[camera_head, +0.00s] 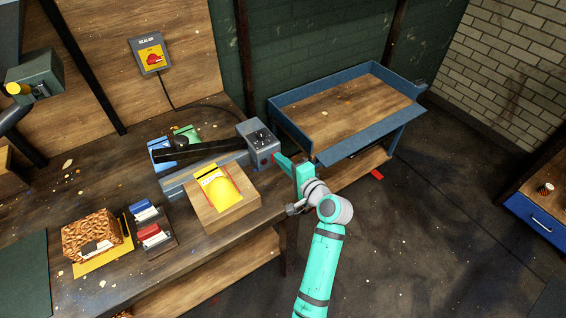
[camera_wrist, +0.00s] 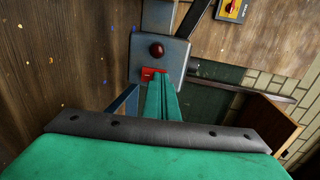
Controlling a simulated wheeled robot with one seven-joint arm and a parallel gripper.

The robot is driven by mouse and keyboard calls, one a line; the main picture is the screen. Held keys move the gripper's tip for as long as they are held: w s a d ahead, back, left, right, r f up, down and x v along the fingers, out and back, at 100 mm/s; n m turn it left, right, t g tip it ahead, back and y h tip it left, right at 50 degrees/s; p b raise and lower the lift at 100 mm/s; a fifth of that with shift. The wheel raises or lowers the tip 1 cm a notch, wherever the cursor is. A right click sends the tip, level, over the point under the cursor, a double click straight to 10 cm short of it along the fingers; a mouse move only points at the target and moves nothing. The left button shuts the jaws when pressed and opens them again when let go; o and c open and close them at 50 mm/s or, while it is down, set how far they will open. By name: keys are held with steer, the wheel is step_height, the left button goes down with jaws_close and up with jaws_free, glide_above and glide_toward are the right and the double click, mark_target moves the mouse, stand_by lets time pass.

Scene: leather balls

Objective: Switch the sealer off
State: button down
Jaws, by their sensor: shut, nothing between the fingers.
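The sealer (camera_head: 205,170) lies on the workbench, with a long black arm and a grey control box (camera_head: 258,143) at its right end. In the wrist view the end face of the grey box (camera_wrist: 176,68) carries a dark red round knob or lamp (camera_wrist: 157,50) and a red switch (camera_wrist: 148,73) below it. My gripper (camera_head: 277,158) has teal fingers held shut and empty; its tips (camera_wrist: 157,76) are at the red switch, partly covering it. I cannot tell whether they touch it or which way the switch is set.
A wall switch labelled SEALER (camera_head: 150,57), with a red knob on yellow, hangs above the bench. A yellow item on a wooden block (camera_head: 225,212) sits before the sealer. A blue-rimmed table (camera_head: 340,144) stands behind my gripper. Open floor lies to the right.

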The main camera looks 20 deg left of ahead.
steer(key=shift+s+d, duration=0.1)
steer(key=shift+d, duration=0.2)
steer(key=r+v, duration=0.2)
steer(key=v, duration=1.1)
steer(key=shift+a, duration=0.2)
